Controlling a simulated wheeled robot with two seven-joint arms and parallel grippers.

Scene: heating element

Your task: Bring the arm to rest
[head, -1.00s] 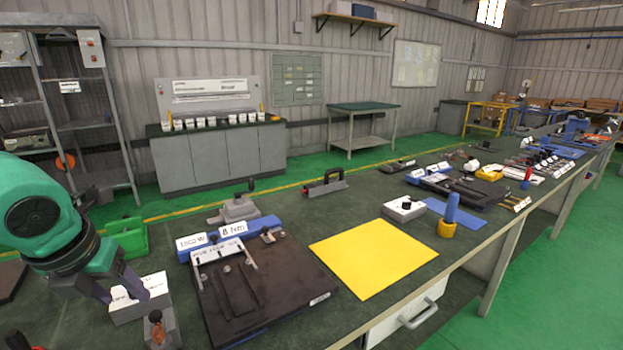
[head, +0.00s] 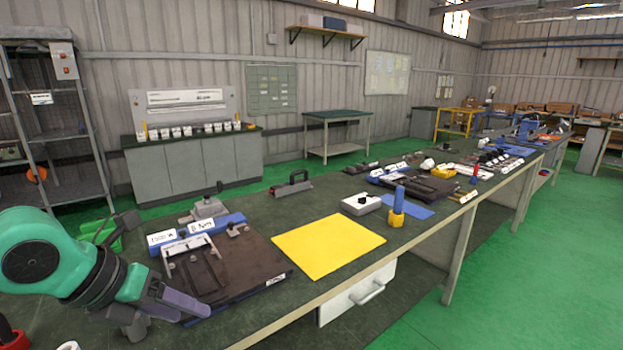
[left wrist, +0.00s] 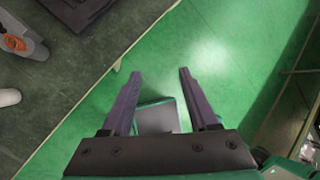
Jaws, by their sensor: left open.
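My left gripper (head: 172,316) is at the lower left of the head view, on a green and dark arm. It is low over the near side of the workbench, in front of the dark fixture plate (head: 250,272). In the left wrist view its two purple-grey fingers (left wrist: 160,88) are spread, with nothing between them. That view looks down past the bench edge to the green floor (left wrist: 225,60). A grey block-like thing (left wrist: 157,117) shows between the fingers, farther down. My right gripper is not in view.
The workbench (head: 225,325) carries a yellow sheet (head: 330,246), a blue-handled tool in a yellow base (head: 397,208) and a white box (head: 361,204). In the left wrist view a dark plate corner (left wrist: 80,10) and an orange-topped grey piece (left wrist: 18,42) lie near the bench edge.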

